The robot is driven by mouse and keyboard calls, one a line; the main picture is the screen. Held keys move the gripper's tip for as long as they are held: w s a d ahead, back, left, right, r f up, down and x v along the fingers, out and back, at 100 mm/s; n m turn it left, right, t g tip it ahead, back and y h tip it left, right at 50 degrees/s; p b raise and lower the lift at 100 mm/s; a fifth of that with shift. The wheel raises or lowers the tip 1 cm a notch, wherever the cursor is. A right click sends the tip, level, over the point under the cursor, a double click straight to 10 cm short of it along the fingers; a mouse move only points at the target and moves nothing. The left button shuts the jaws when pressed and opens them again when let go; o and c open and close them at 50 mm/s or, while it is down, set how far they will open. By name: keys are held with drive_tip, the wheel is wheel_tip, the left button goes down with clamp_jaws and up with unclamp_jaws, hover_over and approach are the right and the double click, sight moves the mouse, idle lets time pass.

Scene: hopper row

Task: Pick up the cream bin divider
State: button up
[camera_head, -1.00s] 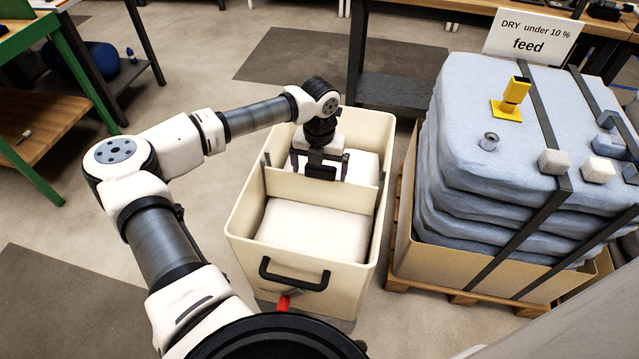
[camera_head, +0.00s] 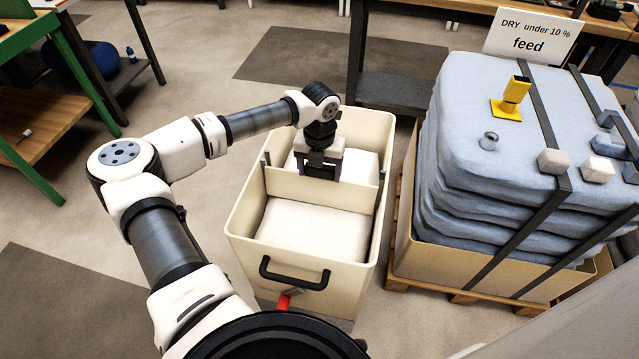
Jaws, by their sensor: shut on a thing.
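The cream bin divider (camera_head: 345,195) stands upright across the middle of the cream bin (camera_head: 243,205), between its two compartments, with dark strips at its ends. My gripper (camera_head: 319,175) points down over the divider's top edge, near its middle. Its fingers are shut on the divider, and the gripper hides part of that edge. The divider still sits between the bin walls.
White filling (camera_head: 312,230) lies in both compartments. The bin has a black front handle (camera_head: 295,280) and a red part below it. To the right, strapped blue-grey sacks (camera_head: 470,170) stand on a pallet, with a yellow bracket (camera_head: 511,102) on top.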

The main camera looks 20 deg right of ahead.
drive_tip(key=shift+r, duration=0.1)
wheel_tip(320, 180, up, 20)
drive_tip(key=b, duration=0.2)
drive_tip(key=shift+b, duration=0.3)
drive_tip(key=o, duration=0.8)
drive_tip(key=c, duration=0.5)
